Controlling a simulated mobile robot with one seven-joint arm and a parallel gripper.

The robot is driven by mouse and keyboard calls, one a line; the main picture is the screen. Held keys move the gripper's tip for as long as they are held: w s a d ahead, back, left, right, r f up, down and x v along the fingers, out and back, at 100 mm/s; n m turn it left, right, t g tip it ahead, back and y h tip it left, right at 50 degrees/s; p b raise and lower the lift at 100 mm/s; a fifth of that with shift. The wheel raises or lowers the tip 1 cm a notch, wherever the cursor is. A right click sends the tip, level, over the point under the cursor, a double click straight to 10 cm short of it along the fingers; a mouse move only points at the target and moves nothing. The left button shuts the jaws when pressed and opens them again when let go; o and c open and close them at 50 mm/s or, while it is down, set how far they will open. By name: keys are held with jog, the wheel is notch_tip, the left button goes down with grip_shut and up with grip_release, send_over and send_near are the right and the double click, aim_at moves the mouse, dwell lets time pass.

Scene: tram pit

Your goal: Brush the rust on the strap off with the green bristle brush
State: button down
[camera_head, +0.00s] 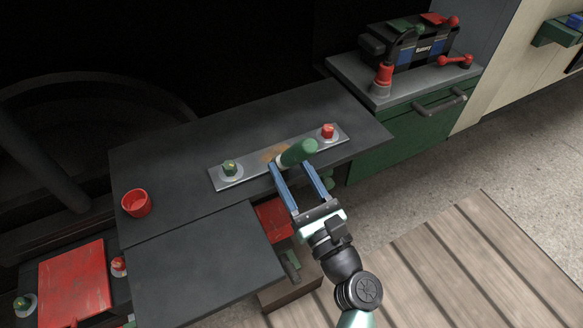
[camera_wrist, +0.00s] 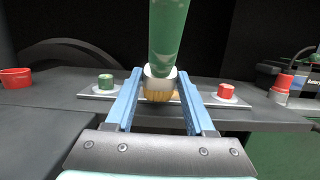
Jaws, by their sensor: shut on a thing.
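My gripper (camera_head: 293,180) is shut on the green bristle brush (camera_head: 298,152), with one blue finger on each side of it. In the wrist view the brush (camera_wrist: 168,40) stands upright with its green handle up, a pale collar and tan bristles (camera_wrist: 160,95) below. The strap (camera_head: 247,173) is a flat grey metal bar on the dark table. An orange-brown rust patch (camera_head: 273,154) shows on its middle, just left of the brush. The bristles are over the strap near the rust; I cannot tell whether they touch it. The brush and fingers hide part of the strap.
A green knob (camera_head: 230,168) and a red knob (camera_head: 327,131) stand on the strap's ends. A red cup (camera_head: 136,203) stands on the table's left. A battery (camera_head: 409,46) sits on the green cabinet at the back right. A red panel (camera_head: 75,284) lies at lower left.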

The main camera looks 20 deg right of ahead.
jog(key=shift+f+b, duration=0.3)
jog(key=shift+f, duration=0.1)
jog(key=shift+w, duration=0.65)
jog(key=shift+w+a+f, duration=0.1)
jog(key=shift+w+a+r+p, duration=0.1)
jog(key=shift+r+p, duration=0.35)
jog(key=shift+f+b+x, duration=0.2)
jog(key=shift+b+x, duration=0.15)
jog(key=shift+x, duration=0.9)
jog(key=shift+f+b+x, duration=0.15)
jog(key=shift+b+x, duration=0.15)
jog(key=shift+x, duration=0.9)
jog(key=shift+w, duration=0.1)
